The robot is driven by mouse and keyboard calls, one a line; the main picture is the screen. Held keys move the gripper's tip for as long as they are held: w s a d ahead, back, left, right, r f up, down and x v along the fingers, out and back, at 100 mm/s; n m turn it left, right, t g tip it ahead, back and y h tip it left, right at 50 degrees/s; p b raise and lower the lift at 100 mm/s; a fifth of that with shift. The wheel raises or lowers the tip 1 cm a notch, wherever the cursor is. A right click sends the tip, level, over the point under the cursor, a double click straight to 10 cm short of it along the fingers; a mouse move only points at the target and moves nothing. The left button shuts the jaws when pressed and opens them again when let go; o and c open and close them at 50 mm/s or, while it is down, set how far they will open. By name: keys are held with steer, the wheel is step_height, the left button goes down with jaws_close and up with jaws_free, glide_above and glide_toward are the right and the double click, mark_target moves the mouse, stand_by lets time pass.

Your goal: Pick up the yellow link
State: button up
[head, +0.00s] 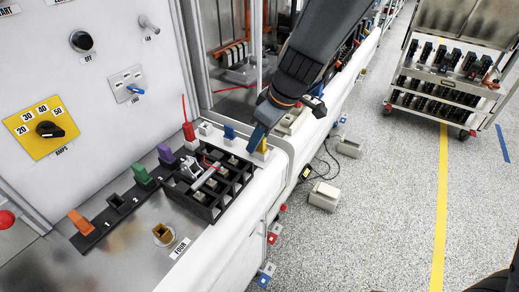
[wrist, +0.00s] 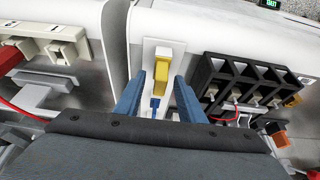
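The yellow link (wrist: 162,70) stands upright on a white plate in the wrist view, between the two blue fingers of my gripper (wrist: 159,82). There is a visible gap to the finger on each side. A small blue piece (wrist: 155,104) shows just below it on the same plate. In the head view, the yellow link (head: 262,147) is a small yellow patch, partly hidden by a blue finger. My gripper (head: 257,140) reaches down over it from the upper right. My gripper is open and holds nothing.
A black slotted rack (head: 246,176) stands close by. A black strip (head: 98,232) holds orange, green and purple pieces. A red-tipped probe (head: 188,131) stands left of my gripper. A wheeled cart (head: 443,80) is across the floor, which is open at right.

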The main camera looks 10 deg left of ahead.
jaws_close()
stand_by(0.3)
